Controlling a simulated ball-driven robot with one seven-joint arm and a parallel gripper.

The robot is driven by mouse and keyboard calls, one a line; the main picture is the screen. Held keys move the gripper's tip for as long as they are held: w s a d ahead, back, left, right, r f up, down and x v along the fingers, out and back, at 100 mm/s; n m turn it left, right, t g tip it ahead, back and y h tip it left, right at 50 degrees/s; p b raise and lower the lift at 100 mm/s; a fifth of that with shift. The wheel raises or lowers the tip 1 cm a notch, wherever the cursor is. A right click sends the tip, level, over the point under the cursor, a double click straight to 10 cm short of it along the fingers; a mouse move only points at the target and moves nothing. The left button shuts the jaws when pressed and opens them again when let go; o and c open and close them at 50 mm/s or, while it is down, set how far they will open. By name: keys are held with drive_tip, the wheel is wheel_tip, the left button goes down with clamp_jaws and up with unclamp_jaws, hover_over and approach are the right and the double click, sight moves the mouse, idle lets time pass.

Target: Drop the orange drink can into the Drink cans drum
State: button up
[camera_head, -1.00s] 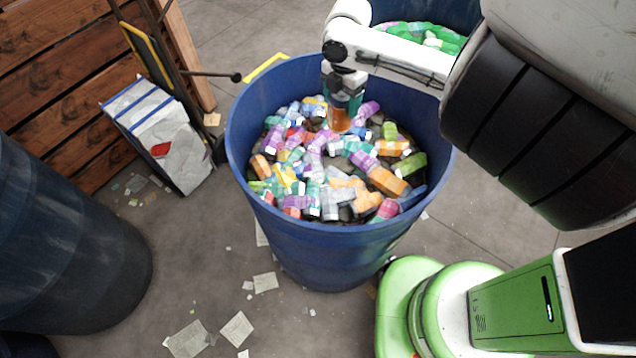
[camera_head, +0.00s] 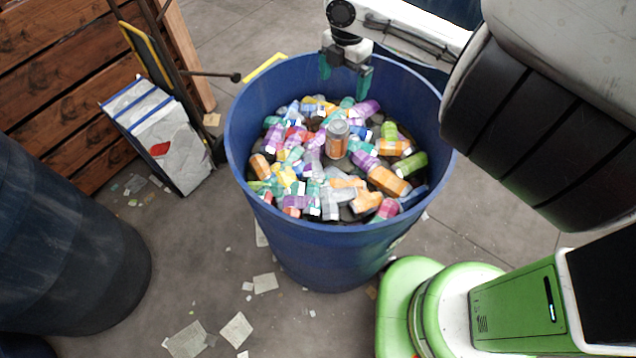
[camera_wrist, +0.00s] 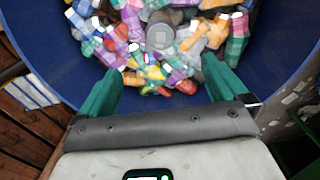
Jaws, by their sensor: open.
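The orange drink can (camera_head: 337,140) stands upright on the heap of cans and bottles inside the blue drum (camera_head: 325,240). Its grey top faces up, and the wrist view shows this top (camera_wrist: 160,37) beyond my fingertips. My gripper (camera_head: 346,84) is above the back part of the drum's opening, with its two green fingers apart and nothing between them. The fingers also show wide apart in the wrist view (camera_wrist: 162,85). The can is clear of both fingers. No label on the drum is visible.
A dark blue drum (camera_head: 60,240) stands at the left. A hand truck with a white box (camera_head: 165,135) leans by the wooden wall (camera_head: 60,75). Paper scraps (camera_head: 236,329) litter the floor. Another drum (camera_head: 445,10) is partly visible behind my arm.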

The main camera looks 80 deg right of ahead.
drive_tip(key=shift+r, duration=2.25)
